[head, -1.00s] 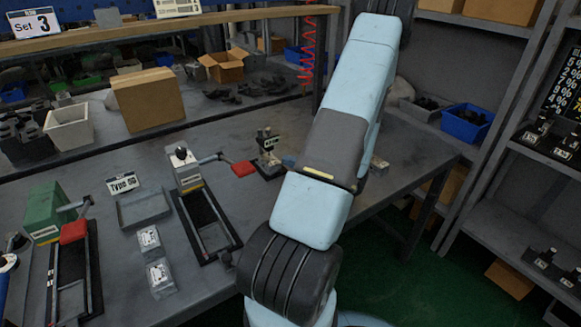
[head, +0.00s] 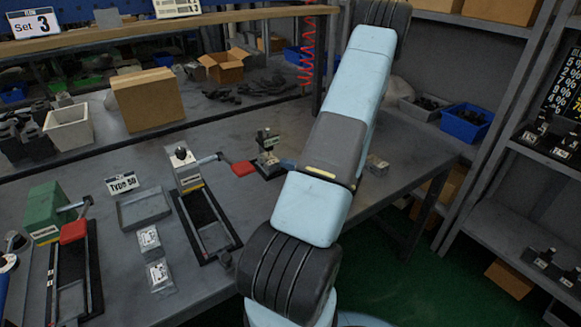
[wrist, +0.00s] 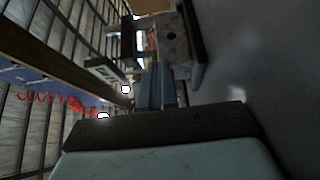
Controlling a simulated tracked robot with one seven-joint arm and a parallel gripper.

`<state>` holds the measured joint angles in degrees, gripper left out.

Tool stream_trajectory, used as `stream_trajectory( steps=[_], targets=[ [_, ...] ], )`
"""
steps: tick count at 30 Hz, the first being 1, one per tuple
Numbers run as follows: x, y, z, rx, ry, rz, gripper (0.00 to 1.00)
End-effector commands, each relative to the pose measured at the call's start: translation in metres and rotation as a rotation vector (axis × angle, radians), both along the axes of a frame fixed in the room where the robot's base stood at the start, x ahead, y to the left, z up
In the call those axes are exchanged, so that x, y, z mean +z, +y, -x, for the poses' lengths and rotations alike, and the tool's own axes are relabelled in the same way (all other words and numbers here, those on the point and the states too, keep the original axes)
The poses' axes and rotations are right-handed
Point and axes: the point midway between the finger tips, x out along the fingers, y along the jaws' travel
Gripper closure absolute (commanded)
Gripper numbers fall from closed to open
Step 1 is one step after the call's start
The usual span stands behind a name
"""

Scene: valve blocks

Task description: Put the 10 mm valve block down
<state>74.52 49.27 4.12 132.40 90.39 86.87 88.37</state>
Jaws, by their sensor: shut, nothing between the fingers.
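A dark valve block (head: 268,148) with a pale label stands upright on the workbench, left of my arm in the head view; I cannot read its size. My gripper (head: 288,163) shows only as a small blue-grey part beside the block's right side, and my arm hides the rest. In the wrist view, the narrow blue-grey fingers of my gripper (wrist: 165,88) are together and empty. I cannot tell whether fingers and block touch.
A clamp fixture with a red handle (head: 243,168) stands left of the block. A grey tray (head: 145,209) and a green fixture (head: 45,207) are farther left. A small block (head: 377,164) lies on the bench right of my arm.

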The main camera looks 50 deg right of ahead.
Motion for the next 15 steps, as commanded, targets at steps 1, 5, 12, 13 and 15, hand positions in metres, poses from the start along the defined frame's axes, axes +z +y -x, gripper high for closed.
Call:
stream_trajectory(
  steps=[1,5,12,13,15],
  targets=[
    [0.0000,-0.0019,-0.0047,0.001,0.000,0.001,1.00],
    [0.0001,-0.0028,-0.0060,-0.001,0.000,0.001,1.00],
    [0.0000,-0.0014,-0.0057,0.001,-0.001,0.001,1.00],
    [-0.0001,-0.0005,-0.0049,0.001,-0.001,0.001,1.00],
    [-0.0003,0.0031,-0.0016,0.003,-0.001,-0.001,1.00]
  ],
)
